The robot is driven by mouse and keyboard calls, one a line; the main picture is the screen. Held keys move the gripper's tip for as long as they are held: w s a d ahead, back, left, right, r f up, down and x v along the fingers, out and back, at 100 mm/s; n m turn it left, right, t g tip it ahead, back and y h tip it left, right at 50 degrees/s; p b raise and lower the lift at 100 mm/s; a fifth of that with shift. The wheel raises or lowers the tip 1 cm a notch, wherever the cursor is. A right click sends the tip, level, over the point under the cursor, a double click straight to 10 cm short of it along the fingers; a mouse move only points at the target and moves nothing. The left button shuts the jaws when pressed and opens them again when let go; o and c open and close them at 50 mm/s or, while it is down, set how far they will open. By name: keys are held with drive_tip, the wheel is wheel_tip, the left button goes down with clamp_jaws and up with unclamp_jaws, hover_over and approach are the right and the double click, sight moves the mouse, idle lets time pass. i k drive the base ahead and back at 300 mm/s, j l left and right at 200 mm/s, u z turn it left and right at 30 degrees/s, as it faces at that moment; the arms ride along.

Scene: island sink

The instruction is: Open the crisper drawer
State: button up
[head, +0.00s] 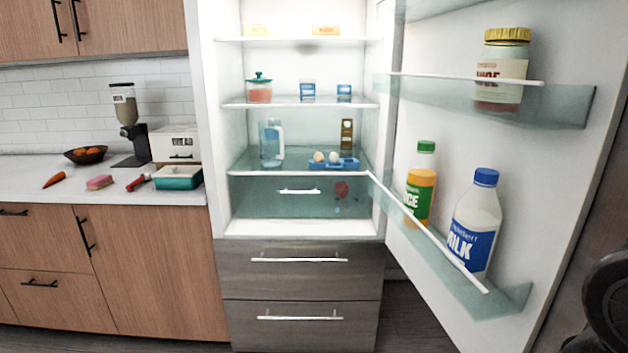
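The crisper drawer (260,209) is at the bottom of the open fridge, under the lowest glass shelf. It has a see-through greenish front and a short white horizontal bar handle (300,191). It looks shut. A reddish item (341,190) and small bluish shapes show through its right part. The fridge door (520,200) stands open to the right. My gripper is not in view.
Door shelves hold a milk bottle (474,225), a juice bottle (419,190) and a sauce jar (500,75). Two grey lower drawers (300,280) sit below the fridge compartment. A counter (110,193) with a coffee grinder (128,120) stands left. The space before the crisper looks clear.

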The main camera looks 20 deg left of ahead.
sight(360, 182)
drive_tip(key=i+j+u, duration=0.25)
drive_tip(key=i+j, duration=0.2)
drive_tip(key=j, duration=0.25)
drive_tip(key=i+j+u, duration=0.2)
drive_tip(key=i+j, duration=0.3)
drive_tip(key=j, duration=0.1)
